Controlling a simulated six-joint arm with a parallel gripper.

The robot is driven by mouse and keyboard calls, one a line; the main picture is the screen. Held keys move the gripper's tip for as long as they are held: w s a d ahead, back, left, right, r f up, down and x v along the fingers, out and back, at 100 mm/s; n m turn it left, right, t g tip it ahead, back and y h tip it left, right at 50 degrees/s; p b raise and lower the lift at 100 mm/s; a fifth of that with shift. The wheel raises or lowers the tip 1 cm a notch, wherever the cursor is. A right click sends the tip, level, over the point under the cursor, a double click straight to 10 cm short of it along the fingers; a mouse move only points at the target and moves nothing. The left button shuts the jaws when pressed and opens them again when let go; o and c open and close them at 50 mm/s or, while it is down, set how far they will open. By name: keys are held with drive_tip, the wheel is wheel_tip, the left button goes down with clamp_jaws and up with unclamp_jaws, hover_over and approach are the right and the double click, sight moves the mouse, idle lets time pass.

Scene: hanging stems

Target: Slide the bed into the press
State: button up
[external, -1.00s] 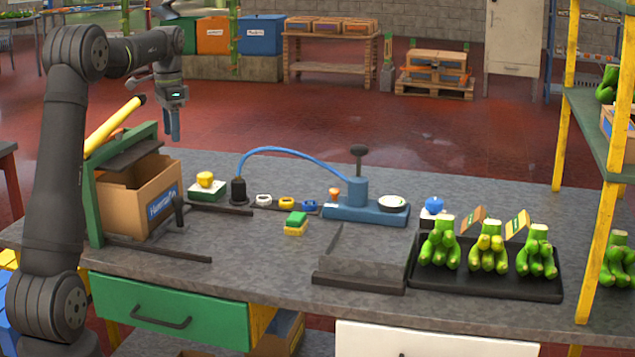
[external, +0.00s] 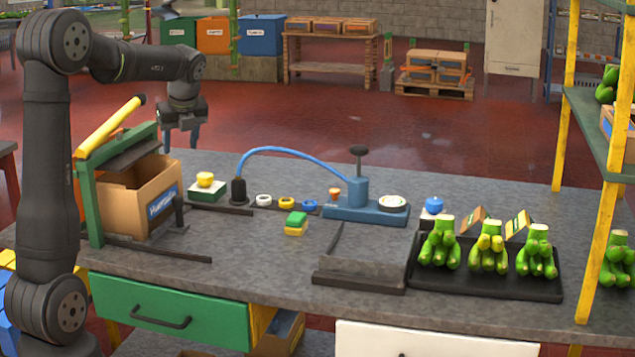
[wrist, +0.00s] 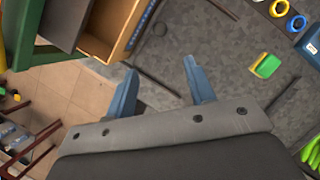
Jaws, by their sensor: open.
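The press at the left of the bench has a green frame (external: 92,205), a raised yellow lever (external: 110,127) and a dark plate (external: 128,155). An open cardboard box (external: 165,208) stands beside and partly under the plate; it also shows in the wrist view (wrist: 122,28). A dark upright handle (external: 179,213) stands at the box's right side, between two dark rails (external: 160,250). The bed under the box is mostly hidden, and I cannot make out its edges. My gripper (external: 182,140) is open and empty, above and behind the box; its blue fingers (wrist: 159,68) point down.
Right of the rails are a green and yellow block (external: 296,223), several rings (external: 287,203) and a blue tool with a hose (external: 358,200). A grey angled tray (external: 362,262) and a black tray of green bananas (external: 485,280) lie farther right. Bench between is clear.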

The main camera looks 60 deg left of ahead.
sight(178, 197)
drive_tip(key=x, duration=1.7)
drive_tip(key=shift+a+f, duration=0.15)
drive_tip(key=shift+c, duration=0.3)
